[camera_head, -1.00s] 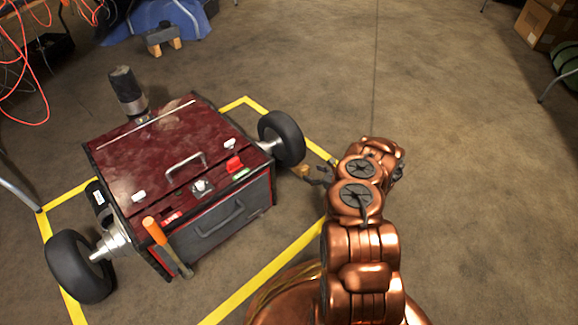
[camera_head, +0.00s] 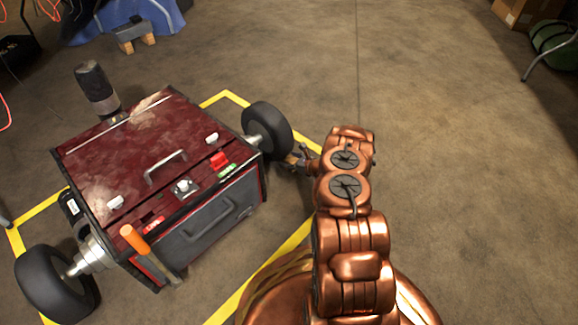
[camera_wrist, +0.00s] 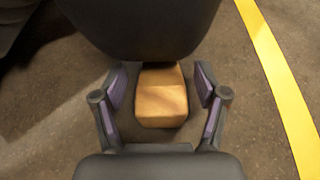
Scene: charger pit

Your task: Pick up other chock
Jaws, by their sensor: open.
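The chock (camera_wrist: 162,98) is a tan wooden block on the floor, between my open fingers in the wrist view. Its far end lies against or under the dark tire (camera_wrist: 140,25); I cannot tell whether they touch. My gripper (camera_wrist: 160,92) is open, with one finger on each side of the block and a gap on both sides. In the head view, my gripper (camera_head: 297,158) is low beside the right wheel (camera_head: 268,130) of the red cart, and the chock there is mostly hidden by the gripper.
The dark red cart (camera_head: 130,150) has a second wheel (camera_head: 55,290) at lower left and an orange-handled tool (camera_head: 134,238) on its front. Yellow tape (camera_head: 228,96) outlines the floor around it. A small stand with wooden blocks (camera_head: 136,40) is at the back.

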